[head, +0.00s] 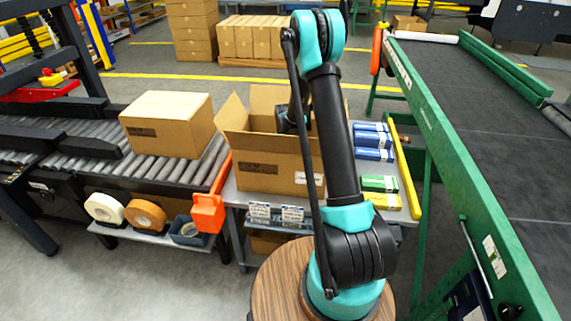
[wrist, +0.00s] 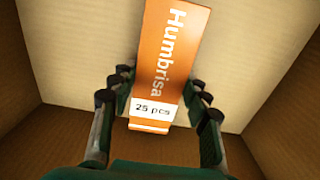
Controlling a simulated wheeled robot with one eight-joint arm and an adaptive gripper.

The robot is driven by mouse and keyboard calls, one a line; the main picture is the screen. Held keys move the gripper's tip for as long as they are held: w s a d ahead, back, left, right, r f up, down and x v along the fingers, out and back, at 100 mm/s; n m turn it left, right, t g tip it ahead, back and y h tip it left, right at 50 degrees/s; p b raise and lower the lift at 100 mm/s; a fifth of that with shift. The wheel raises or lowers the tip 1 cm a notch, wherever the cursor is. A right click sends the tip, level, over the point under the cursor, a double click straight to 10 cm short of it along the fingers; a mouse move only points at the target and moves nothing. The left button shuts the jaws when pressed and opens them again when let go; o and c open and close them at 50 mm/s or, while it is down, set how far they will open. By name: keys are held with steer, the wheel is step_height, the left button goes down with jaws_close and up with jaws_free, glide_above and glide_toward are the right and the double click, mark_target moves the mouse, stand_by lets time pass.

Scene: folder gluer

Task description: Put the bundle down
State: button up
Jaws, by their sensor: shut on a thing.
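The bundle (wrist: 172,45) is an orange pack marked "Humbrisa" and "25 pcs" in the wrist view. My gripper (wrist: 160,88) is shut on it, with fingers on its left and right sides. Bare cardboard walls surround both in the wrist view. In the head view an open carton (head: 268,172) stands on the grey table, and my wrist reaches down into it. The carton's front wall and my arm hide the bundle and fingers there. I cannot tell whether the bundle touches the carton's floor.
Blue packs (head: 372,141), a green pack (head: 380,183) and a yellow pack (head: 384,201) lie right of the carton. A closed carton (head: 168,124) sits on the roller conveyor (head: 60,152) at left. A green-framed belt conveyor (head: 480,110) runs along the right.

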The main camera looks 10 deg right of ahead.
steer(key=o, duration=1.2)
steer(key=shift+o, duration=0.2)
step_height(320, 180, up, 12)
steer(key=shift+r, duration=0.1)
